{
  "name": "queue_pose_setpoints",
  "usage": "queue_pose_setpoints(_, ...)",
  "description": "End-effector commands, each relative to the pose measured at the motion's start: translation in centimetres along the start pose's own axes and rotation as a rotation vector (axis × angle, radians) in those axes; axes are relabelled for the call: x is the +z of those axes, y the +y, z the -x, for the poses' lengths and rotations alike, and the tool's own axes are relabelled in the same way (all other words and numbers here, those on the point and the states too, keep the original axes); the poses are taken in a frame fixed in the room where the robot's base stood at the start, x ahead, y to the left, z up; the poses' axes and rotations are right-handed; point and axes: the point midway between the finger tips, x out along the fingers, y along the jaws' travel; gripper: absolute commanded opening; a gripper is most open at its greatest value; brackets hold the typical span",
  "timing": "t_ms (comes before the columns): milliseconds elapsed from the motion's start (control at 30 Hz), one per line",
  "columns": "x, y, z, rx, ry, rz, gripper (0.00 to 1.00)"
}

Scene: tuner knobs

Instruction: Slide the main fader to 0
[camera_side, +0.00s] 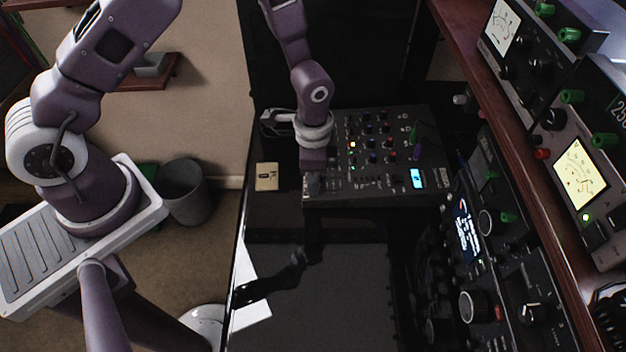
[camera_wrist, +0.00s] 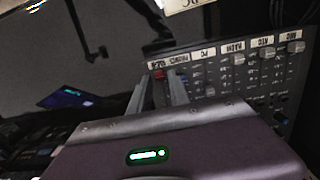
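The black mixer (camera_side: 430,165) lies on the dark desk in the side view. In the wrist view its fader strip (camera_wrist: 225,85) shows a row of upside-down white labels; the leftmost ones are hard to read. A red fader cap (camera_wrist: 158,74) sits at the left end of the row, probably the main fader. My gripper (camera_side: 313,190) is low over the mixer's left front corner. In the wrist view my gripper's two fingers (camera_wrist: 160,88) are apart, with the red cap beyond and between their tips. I cannot tell whether they touch it. The fader's slot is mostly hidden.
Several white or grey fader caps (camera_wrist: 267,51) stand to the right of the red one. A small beige card (camera_side: 267,177) lies left of the mixer. A rack with meters (camera_side: 580,175) and a device with a screen (camera_side: 467,233) stand on the right.

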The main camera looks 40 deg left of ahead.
Motion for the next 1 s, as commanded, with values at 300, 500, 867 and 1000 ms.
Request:
queue_pose_setpoints(300,0.02,-0.01,-1.51,-0.001,0.000,0.001,0.23)
queue_pose_setpoints(500,0.03,-0.01,-1.48,0.000,0.000,0.001,0.00)
queue_pose_setpoints(867,0.05,-0.02,-1.45,0.000,-0.001,0.002,0.00)
queue_pose_setpoints(1000,0.05,-0.02,-1.44,0.000,-0.001,0.002,0.00)
